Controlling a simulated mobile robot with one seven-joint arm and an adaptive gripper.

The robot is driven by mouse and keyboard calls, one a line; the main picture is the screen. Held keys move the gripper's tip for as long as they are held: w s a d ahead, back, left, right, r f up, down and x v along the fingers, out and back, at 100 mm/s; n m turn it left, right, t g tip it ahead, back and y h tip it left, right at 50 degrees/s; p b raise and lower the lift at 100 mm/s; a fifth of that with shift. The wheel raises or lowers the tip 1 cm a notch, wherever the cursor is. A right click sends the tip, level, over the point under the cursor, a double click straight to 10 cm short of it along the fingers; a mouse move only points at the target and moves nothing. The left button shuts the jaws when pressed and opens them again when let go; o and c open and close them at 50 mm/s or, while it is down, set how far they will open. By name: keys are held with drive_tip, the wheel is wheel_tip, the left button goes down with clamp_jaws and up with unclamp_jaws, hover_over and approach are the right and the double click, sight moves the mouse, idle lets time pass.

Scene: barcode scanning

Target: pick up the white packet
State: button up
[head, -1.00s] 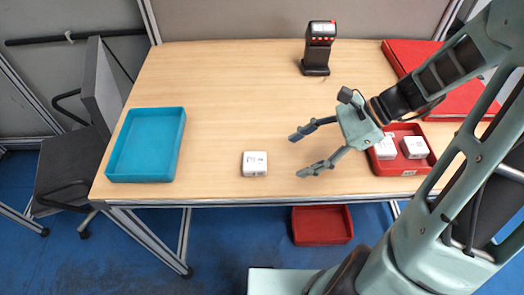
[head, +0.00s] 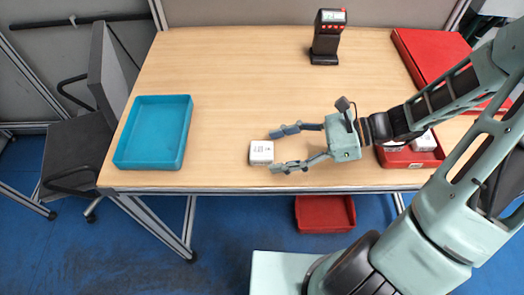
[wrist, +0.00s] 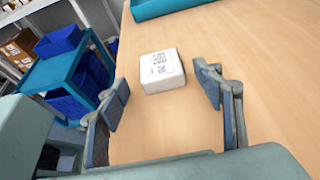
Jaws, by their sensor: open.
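The white packet (head: 262,152) lies flat on the wooden table near its front edge, with dark printed marks on top. In the wrist view the packet (wrist: 162,70) sits ahead of and between the two fingers, apart from both. My gripper (head: 281,150) is open and empty, low beside the packet, its fingertips pointing left at the packet's right side. In the wrist view my gripper (wrist: 160,95) shows one finger on each side with a wide gap.
A teal tray (head: 118,160) is at the table's left. A red tray (head: 398,160) with white packets lies right, partly behind my arm. A black scanner (head: 327,37) stands at the back. A red box (head: 440,55) is at the back right. The middle of the table is clear.

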sight(265, 150)
drive_tip(key=x, duration=0.4)
drive_tip(key=shift+a+r, duration=0.3)
drive_tip(key=shift+a, duration=0.05)
drive_tip(key=shift+c, duration=0.3)
drive_tip(key=c, duration=1.3)
